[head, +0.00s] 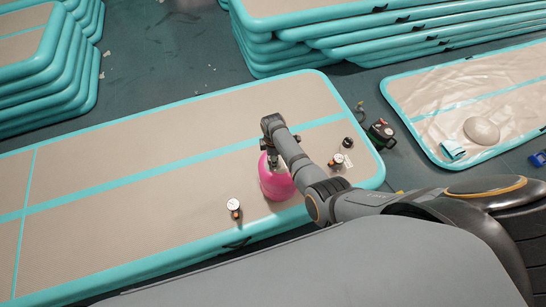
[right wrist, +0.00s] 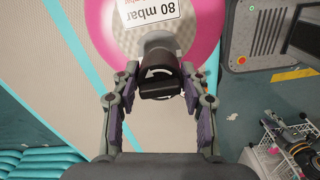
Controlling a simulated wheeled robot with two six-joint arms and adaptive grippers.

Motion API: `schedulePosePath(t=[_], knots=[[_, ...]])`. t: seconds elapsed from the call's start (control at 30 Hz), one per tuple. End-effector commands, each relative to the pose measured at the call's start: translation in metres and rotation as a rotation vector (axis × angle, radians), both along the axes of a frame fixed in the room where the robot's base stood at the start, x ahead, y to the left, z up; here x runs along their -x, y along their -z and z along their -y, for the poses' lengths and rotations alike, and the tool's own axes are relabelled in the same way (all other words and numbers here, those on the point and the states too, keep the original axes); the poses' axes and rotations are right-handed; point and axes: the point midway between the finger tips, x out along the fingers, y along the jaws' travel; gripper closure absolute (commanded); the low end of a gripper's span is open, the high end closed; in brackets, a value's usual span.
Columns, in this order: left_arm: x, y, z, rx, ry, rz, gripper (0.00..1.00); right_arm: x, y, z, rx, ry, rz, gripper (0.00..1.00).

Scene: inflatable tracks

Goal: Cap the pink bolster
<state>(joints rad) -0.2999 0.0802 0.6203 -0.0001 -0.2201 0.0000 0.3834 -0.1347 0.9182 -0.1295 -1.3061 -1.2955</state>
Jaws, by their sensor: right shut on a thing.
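The pink bolster (head: 275,184) sits on the beige and teal inflatable track near its front edge. Its pink rim (right wrist: 207,28) and white "80 mbar" label show in the right wrist view. My right gripper (head: 270,158) is over the bolster, and its fingers (right wrist: 158,84) are shut on a black cap (right wrist: 160,84) with a white curved arrow. The cap is in line with a dark neck at the bolster. Whether the cap is seated or just above the valve cannot be told. My left gripper is out of view.
The track's left part is clear.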

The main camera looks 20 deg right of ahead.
Motion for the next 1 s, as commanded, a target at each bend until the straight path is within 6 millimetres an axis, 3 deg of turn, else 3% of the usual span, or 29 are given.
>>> schedulePosePath(t=[1.0], knots=[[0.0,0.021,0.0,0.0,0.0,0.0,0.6,0.0,0.026,0.0,0.0,0.0,0.0,0.8]])
